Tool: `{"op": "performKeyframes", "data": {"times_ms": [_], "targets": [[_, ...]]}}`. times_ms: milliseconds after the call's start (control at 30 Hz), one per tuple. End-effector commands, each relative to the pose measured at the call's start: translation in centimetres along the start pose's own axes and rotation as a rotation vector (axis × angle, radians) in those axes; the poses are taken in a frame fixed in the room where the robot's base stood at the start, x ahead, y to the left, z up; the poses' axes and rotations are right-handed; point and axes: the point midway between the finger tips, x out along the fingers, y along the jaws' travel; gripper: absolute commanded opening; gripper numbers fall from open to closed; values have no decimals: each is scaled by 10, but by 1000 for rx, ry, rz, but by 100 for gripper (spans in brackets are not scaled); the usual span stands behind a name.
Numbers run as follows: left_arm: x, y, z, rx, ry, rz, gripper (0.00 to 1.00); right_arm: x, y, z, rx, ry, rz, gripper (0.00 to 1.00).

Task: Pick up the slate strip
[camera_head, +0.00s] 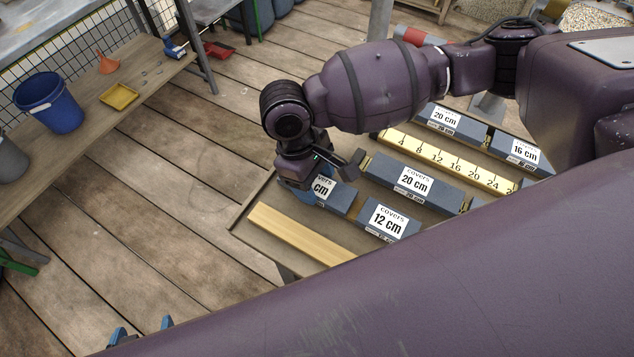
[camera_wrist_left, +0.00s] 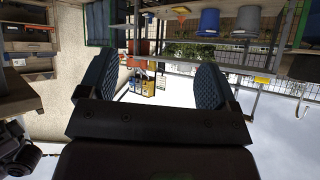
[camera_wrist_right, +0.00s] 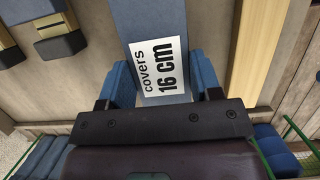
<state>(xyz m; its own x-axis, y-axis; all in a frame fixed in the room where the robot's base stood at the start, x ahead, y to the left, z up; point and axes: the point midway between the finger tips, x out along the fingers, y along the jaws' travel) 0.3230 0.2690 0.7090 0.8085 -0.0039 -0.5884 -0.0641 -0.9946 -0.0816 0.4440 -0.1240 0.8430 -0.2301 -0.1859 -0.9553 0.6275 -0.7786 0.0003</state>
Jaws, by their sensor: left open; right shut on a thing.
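A blue-grey slate strip (camera_head: 342,198) with a white "covers" label lies on or just above the board; I cannot tell which. In the right wrist view, the slate strip (camera_wrist_right: 152,22) reads "16 cm". My right gripper (camera_head: 316,192) is shut on it, with a blue finger pad on each side (camera_wrist_right: 158,85). In the head view the gripper hides part of its label. My left gripper (camera_head: 142,332) shows only its blue fingertips at the bottom left. In the left wrist view it is open and empty (camera_wrist_left: 155,85).
Other strips lie nearby: a 12 cm (camera_head: 375,232), a 20 cm (camera_head: 440,193), a farther 20 cm (camera_head: 472,128) and another 16 cm (camera_head: 503,143). A yellow ruler (camera_head: 440,160) lies among them. A wooden batten (camera_head: 300,233) edges the board. A bench (camera_head: 110,118) holds a blue bucket (camera_head: 50,103).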

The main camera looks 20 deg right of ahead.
Motion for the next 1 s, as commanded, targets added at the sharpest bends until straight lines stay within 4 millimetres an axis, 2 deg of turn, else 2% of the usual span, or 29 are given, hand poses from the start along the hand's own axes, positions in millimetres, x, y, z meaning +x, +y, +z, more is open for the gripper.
{"op": "performKeyframes", "data": {"times_ms": [167,367,633,800,1000], "targets": [[0,0,1,0,-2,0,84,-2,0,0,0,1,0,29],[-3,-1,-10,0,15,-2,84,-24,0,6,0,7,3,29],[-14,-5,-26,-2,39,-9,84,-88,0,26,1,10,5,29],[-21,-7,-22,-5,28,-14,84,-129,0,39,1,9,5,29],[-24,-8,-25,-7,26,-16,84,-166,0,51,1,6,4,29]]}}
